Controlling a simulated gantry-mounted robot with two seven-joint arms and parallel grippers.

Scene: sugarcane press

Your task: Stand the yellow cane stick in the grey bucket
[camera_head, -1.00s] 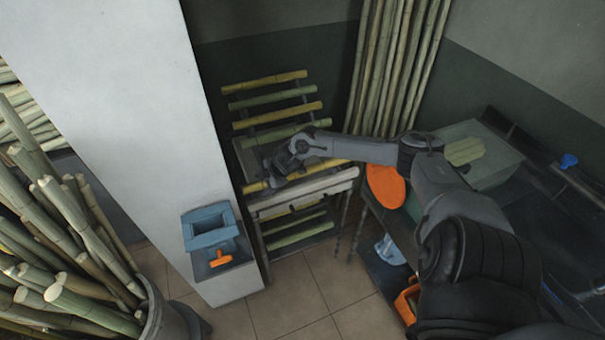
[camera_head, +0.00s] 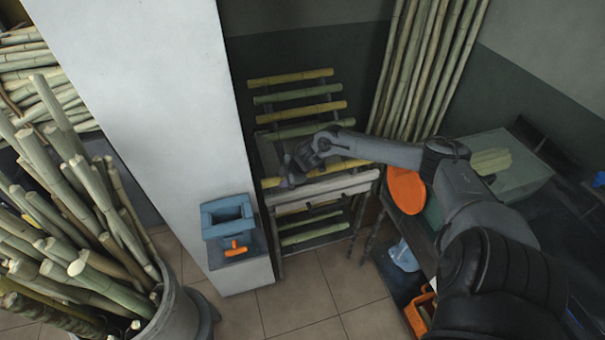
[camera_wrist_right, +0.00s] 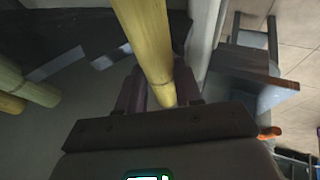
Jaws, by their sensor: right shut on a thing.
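The yellow cane stick (camera_head: 345,166) lies level across the lower part of a rack, above its pale ledge. My right gripper (camera_head: 292,170) is at the stick's left part and is shut on it. In the right wrist view the yellow stick (camera_wrist_right: 146,35) runs between the fingers of my right gripper (camera_wrist_right: 158,88). The fingertips are partly hidden by the stick. The grey bucket (camera_head: 172,305) stands on the floor at the lower left, packed with several green canes, and is cut off by the frame. My left gripper is not in view.
The rack (camera_head: 320,188) holds several other yellow and green sticks. A white pillar (camera_head: 165,130) with a blue box (camera_head: 227,217) stands between rack and bucket. Tall canes (camera_head: 425,70) lean behind my arm. A dark bench with an orange disc (camera_head: 406,190) is at right.

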